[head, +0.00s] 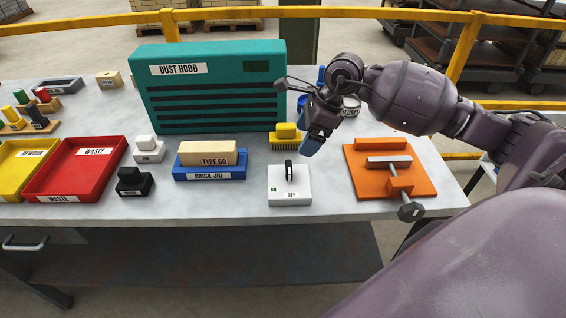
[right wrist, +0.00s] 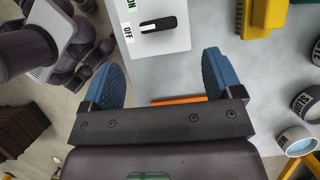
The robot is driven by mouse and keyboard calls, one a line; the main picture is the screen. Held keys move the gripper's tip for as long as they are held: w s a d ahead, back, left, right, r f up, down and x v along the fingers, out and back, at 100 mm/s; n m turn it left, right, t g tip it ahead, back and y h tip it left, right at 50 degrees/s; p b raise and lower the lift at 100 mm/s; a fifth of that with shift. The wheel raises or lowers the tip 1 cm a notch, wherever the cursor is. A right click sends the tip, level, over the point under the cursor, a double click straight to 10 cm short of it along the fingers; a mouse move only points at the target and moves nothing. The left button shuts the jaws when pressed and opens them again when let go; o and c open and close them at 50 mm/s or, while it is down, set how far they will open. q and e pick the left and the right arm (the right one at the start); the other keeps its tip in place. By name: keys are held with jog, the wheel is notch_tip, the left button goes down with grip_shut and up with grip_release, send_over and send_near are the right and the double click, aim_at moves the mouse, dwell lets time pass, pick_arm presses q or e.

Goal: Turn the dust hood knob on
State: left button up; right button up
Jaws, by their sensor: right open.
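The knob (head: 289,170) is a black bar handle on a white box (head: 300,184) at the front of the table. Labels on the box read ON at left and OFF at front. In the right wrist view the knob (right wrist: 160,24) has a white mark at its end toward the OFF label. The teal dust hood (head: 215,95) stands behind. My right gripper (head: 316,135) is above the table, up and right of the knob. Its blue fingers are spread and empty in the right wrist view (right wrist: 162,68), with the knob beyond them. My left gripper is not in view.
A yellow brush (head: 285,134) lies behind the knob box. An orange clamp plate (head: 355,172) is to its right. A blue brick jig (head: 209,173) with a tan brick (head: 207,153) is to its left. The red waste tray (head: 78,168) is farther left.

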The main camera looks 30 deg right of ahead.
aim_at(289, 167)
jog(key=x, duration=1)
jog(key=shift+s+a+f, duration=0.15)
jog(key=shift+s+f, duration=0.05)
jog(key=shift+f, duration=0.25)
jog(key=c, duration=0.9)
